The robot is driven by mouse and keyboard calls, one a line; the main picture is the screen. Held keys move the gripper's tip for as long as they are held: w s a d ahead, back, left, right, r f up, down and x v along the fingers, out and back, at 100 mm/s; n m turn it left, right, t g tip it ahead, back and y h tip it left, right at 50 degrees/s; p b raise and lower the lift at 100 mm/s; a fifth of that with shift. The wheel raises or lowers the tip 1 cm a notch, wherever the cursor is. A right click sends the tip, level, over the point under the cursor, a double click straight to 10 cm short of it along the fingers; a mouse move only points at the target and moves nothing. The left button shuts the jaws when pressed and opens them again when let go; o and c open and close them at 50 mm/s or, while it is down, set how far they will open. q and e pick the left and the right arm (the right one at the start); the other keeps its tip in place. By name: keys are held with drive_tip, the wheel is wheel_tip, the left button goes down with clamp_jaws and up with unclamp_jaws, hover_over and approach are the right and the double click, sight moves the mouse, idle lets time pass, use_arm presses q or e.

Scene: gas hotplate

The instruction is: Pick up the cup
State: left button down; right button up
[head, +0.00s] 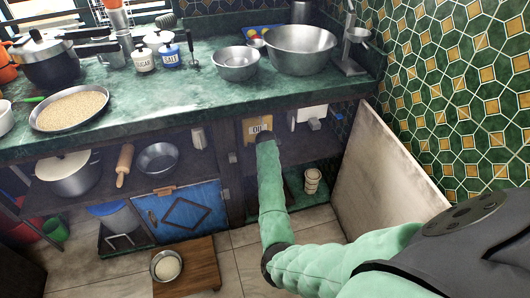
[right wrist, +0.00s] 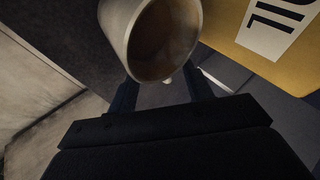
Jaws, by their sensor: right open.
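A pale cup (right wrist: 150,45) with a dark brownish inside fills the top middle of the right wrist view, its mouth facing the camera. My right gripper (right wrist: 163,88) is open, with one dark finger low on each side of the cup. Whether the fingers touch it I cannot tell. In the head view my right arm reaches into the shelf under the counter, its hand (head: 265,138) in front of the yellow oil tin (head: 254,127). I cannot make out this cup there. My left gripper is not in view.
The oil tin (right wrist: 270,25) stands right of the cup. Stacked pale cups (head: 312,181) are on the low shelf. The green counter (head: 200,98) lies above the hand. A pale panel (head: 385,165) leans to the right. A stool (head: 200,268) holding a bowl stands on the floor.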

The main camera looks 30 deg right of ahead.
drive_tip(key=shift+w+d+f, duration=0.2)
drive_tip(key=shift+f, duration=0.1)
clamp_jaws()
